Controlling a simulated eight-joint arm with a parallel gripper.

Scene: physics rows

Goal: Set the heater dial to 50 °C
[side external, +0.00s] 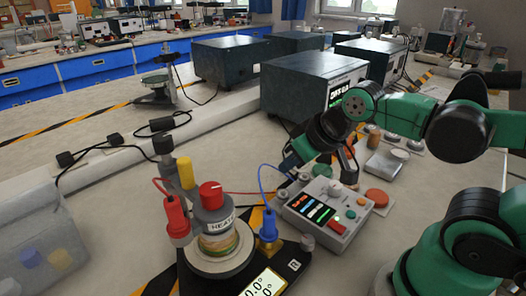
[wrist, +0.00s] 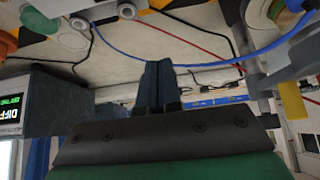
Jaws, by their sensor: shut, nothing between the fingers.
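The heater (side external: 214,228) stands at lower centre in the side external view, a grey cylinder with a cut-off "HEATE" label above a banded coil. Its red dial (side external: 210,190) is on top with a small pale mark; I cannot read a setting from it. A tilted display (side external: 263,284) in front shows "0.0°" digits, partly cut off. My gripper (side external: 288,163) is to the right of the heater and apart from the dial, behind the control box. In the wrist view its two dark fingers (wrist: 157,75) are together with nothing between them. The dial cannot be made out there.
A control box (side external: 326,212) with coloured buttons stands right of the heater. A red plug (side external: 176,217), a yellow post (side external: 186,172) and a blue plug (side external: 267,226) with a looping blue cable surround the heater. Dark instrument boxes (side external: 312,85) stand behind.

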